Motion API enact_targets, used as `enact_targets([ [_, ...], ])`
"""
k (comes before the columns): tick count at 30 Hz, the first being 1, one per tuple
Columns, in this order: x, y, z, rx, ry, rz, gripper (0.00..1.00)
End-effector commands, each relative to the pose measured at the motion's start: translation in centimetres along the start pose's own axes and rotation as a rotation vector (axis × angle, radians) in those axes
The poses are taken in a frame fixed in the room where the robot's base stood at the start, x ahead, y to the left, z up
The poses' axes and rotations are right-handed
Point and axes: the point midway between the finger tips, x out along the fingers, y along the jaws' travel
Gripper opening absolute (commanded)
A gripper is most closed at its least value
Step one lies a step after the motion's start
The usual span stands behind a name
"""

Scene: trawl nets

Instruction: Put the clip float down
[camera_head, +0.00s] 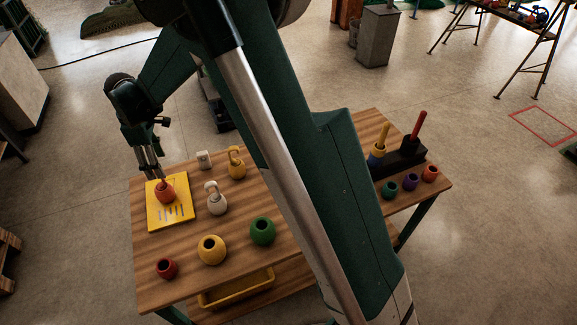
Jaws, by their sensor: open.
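My gripper (160,178) points down at the left of the wooden table, right above a round orange-red float (165,193). Its fingers are open around or just above the float's top. This float sits on a yellow board (183,191) with small dark marks along it. Whether the float has a clip on top is hidden by the gripper. A pale float with a loop on top (217,203) stands to the right of the board. A yellow float with a hooked top (237,168) stands behind the pale one.
Red (167,268), yellow (211,249) and green (262,231) round floats with dark holes line the table's front. A small pale block (204,159) stands at the back. At right are a dark stand (405,157) and several small floats. My arm hides the table's middle.

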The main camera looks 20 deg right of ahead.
Motion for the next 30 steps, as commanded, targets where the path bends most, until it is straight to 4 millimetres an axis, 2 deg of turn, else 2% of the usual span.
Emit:
enact_targets([
  [14,-7.8,-1.3,7.9,0.203,0.059,0.071,0.56],
  [30,-15.0,-5.0,17.5,0.454,0.141,0.155,0.56],
])
